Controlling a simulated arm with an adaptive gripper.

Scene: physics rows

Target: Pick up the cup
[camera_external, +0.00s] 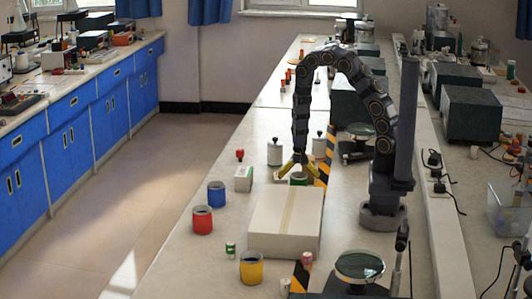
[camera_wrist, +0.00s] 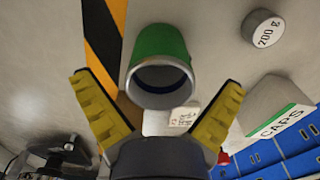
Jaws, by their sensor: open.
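A green cup (camera_external: 298,179) stands on the bench behind the cardboard box, just below my gripper (camera_external: 297,164). In the wrist view the green cup (camera_wrist: 160,45) shows its dark open mouth, ahead of and between my yellow fingers (camera_wrist: 159,82). The fingers are spread wide and empty; no contact with the cup is visible. Other cups stand on the bench to the left and front: a blue cup (camera_external: 216,194), a red cup (camera_external: 202,220) and a yellow cup (camera_external: 251,268).
A large cardboard box (camera_external: 285,222) lies close in front of the green cup. A small CAPS box (camera_external: 243,180), a white jar (camera_external: 275,153) and a 200 g weight (camera_wrist: 263,29) are nearby. A black-yellow striped strip (camera_external: 325,160) runs to the cup's right.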

